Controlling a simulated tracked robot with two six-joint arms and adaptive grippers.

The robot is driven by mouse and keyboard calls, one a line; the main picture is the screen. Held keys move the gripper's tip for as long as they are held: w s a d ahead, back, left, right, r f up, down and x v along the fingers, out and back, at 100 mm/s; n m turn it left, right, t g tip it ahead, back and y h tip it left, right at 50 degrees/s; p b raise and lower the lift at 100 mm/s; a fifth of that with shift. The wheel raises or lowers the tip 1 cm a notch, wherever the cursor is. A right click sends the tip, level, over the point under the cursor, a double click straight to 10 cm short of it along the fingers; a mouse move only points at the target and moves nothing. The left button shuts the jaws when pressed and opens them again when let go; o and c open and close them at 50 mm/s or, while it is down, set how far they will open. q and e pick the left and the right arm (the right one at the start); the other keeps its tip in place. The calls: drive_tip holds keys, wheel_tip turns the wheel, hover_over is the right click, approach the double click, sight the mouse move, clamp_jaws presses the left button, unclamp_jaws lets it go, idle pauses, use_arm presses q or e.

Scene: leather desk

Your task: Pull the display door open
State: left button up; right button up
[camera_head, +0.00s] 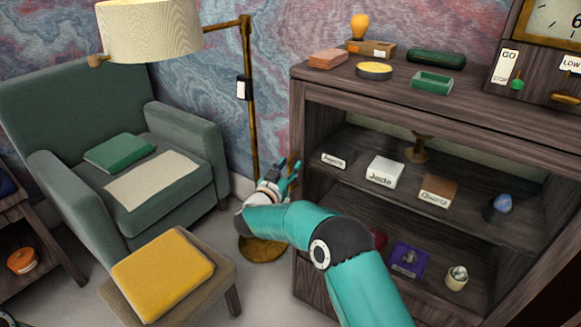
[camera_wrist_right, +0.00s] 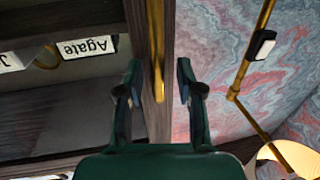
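The display cabinet (camera_head: 455,125) is dark wood, with labelled stones visible on its shelves. Whether glass covers its front is hard to tell. In the right wrist view, a vertical brass handle (camera_wrist_right: 157,50) runs along the wooden edge (camera_wrist_right: 150,115) at the cabinet's side. My right gripper (camera_head: 290,170) is at the cabinet's left front edge. Its fingers are open in the right wrist view (camera_wrist_right: 158,85), one on each side of the handle in the picture, with visible gaps. The handle is hard to make out in the head view. My left gripper is not in view.
A brass floor lamp (camera_head: 250,110) stands close to the left of my right gripper. A green armchair (camera_head: 60,115) and a stool with a yellow cushion (camera_head: 163,275) are further left. A green tray (camera_head: 431,83) and other small items sit on the cabinet top.

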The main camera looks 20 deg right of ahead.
drive_tip(key=shift+c, duration=0.2)
clamp_jaws()
